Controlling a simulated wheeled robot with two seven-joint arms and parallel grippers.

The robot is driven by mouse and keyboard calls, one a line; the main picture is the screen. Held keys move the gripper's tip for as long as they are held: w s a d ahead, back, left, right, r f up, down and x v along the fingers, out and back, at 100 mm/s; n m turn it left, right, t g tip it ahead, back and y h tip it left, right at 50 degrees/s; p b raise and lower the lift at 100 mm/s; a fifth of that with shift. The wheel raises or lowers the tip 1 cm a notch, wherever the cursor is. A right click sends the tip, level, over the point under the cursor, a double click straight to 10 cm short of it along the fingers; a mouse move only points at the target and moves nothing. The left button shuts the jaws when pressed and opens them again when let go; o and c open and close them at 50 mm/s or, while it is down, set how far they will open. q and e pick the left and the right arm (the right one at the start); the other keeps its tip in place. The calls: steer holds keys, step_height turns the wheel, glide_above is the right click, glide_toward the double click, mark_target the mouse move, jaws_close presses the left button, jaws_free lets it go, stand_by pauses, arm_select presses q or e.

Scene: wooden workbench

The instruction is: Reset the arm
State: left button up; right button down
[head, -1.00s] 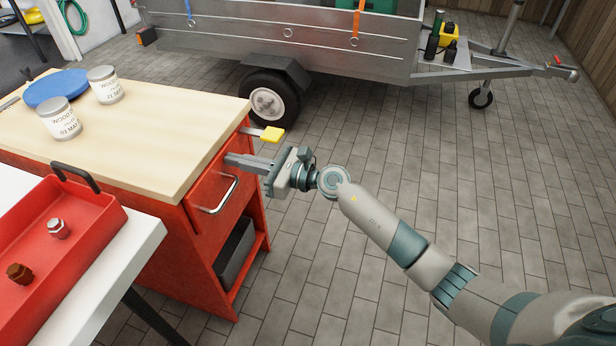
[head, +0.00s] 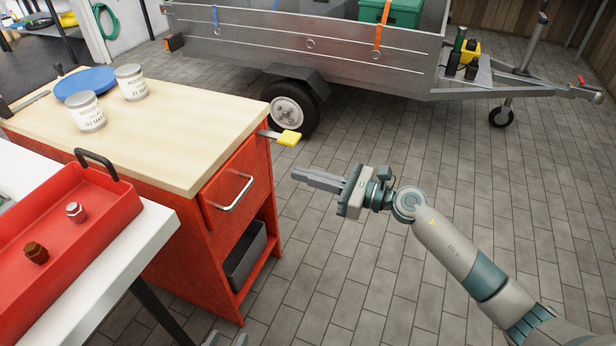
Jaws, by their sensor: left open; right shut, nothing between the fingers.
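My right gripper (head: 318,180) is shut and empty. It hangs over open floor to the right of the red cabinet, pointing left, with a clear gap to the drawer (head: 237,190) and its silver handle. My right arm reaches in from the lower right. Two grey fingertips of my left gripper (head: 225,340) show at the bottom edge, apart from each other with nothing between them; the rest of that gripper is out of view.
The wooden-topped red workbench (head: 190,140) bears two labelled cans and a blue disc. A yellow-ended piece (head: 289,137) sticks out past its right side. A red tray (head: 105,215) sits on a white table at left. A trailer (head: 330,50) stands behind. The paved floor at right is clear.

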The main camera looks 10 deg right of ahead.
steer(key=shift+s+d, duration=0.15)
steer(key=shift+d, duration=0.05)
stand_by(0.5)
